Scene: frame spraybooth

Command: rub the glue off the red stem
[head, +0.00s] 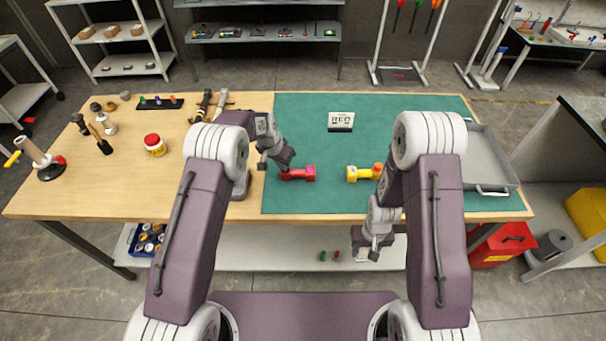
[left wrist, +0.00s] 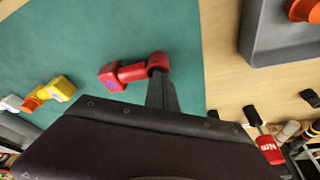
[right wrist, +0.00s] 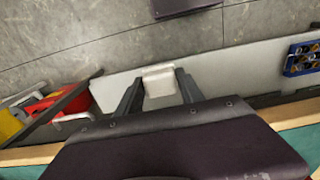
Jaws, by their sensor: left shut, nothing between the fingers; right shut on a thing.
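The red stem (head: 298,173) lies on the green mat (head: 235,0). A purple patch shows on its right end in the head view, and on its left end in the left wrist view (left wrist: 135,72). My left gripper (head: 286,166) is shut and empty, its fingertips at the stem's other end; I cannot tell whether they touch. My right gripper (head: 372,247) is shut on a pale pad (right wrist: 159,80), held off the table's front edge. A yellow stem (head: 360,174) with an orange end lies on the mat, right of the red one.
A white sign (head: 341,121) stands behind the stems. A grey tray (head: 490,190) lies at the mat's right. A red-lidded jar (head: 154,145) and several brushes are on the bare wood at left. A red toolbox (head: 502,244) stands below at right. The mat's front is clear.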

